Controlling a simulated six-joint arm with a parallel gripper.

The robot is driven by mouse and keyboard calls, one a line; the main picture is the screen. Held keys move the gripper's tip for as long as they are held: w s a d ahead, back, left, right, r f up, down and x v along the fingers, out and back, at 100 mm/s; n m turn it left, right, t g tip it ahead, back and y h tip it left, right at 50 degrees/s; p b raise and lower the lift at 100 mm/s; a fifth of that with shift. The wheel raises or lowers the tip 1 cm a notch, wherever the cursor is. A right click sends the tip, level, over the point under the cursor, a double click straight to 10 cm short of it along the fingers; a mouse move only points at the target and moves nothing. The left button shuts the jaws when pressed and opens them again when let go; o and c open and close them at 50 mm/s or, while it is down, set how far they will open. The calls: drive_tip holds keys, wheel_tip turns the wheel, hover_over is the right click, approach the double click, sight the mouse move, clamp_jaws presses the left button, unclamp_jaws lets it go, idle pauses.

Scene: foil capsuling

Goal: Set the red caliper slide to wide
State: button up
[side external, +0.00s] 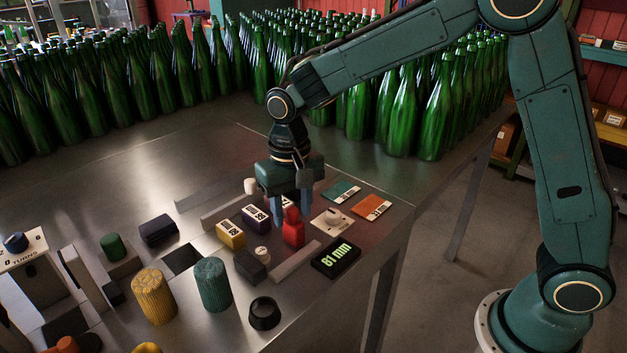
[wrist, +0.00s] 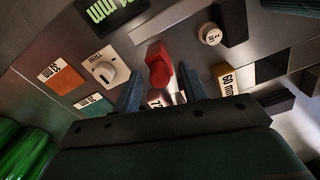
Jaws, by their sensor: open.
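The red caliper slide (side external: 293,230) stands upright on the metal bench. In the wrist view the red slide (wrist: 160,66) shows between and just beyond my fingertips. My gripper (side external: 291,208) points down over it, with its two blue fingers apart. The wrist view also shows my gripper (wrist: 162,88) open, one finger on each side of the slide. I cannot tell whether either finger touches it. A black display (side external: 335,260) reads 81 mm in green. A block labelled 60 mm (wrist: 226,78) lies right of the fingers in the wrist view.
A pale plate with a knob (side external: 332,219), a teal card (side external: 340,192) and an orange card (side external: 372,207) lie right of the slide. Yellow (side external: 230,235) and dark purple (side external: 256,218) blocks sit close left. Ribbed yellow (side external: 154,296) and teal (side external: 212,285) cylinders stand in front. Green bottles (side external: 437,118) crowd behind.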

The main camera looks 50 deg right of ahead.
wheel_tip(320, 180, up, 14)
idle(0.7)
drive_tip(key=shift+f, duration=0.1)
drive_tip(key=s+d+r+n+t, duration=0.1)
drive_tip(key=s+d+r+t, duration=0.1)
drive_tip(key=s+d, duration=0.35)
drive_tip(key=s+d+r+n+t, duration=0.1)
drive_tip(key=s+d+r, duration=0.15)
drive_tip(key=s, duration=0.55)
drive_tip(key=s+d+f+t, duration=0.1)
drive_tip(key=s+d+f, duration=0.1)
drive_tip(key=s, duration=0.3)
drive_tip(key=s+d+f+n+t, duration=0.1)
drive_tip(key=s+d+f, duration=0.1)
drive_tip(key=s+f, duration=0.2)
drive_tip(key=shift+s+t, duration=0.3)
drive_tip(key=shift+s, duration=0.75)
drive_tip(key=shift+d, duration=0.1)
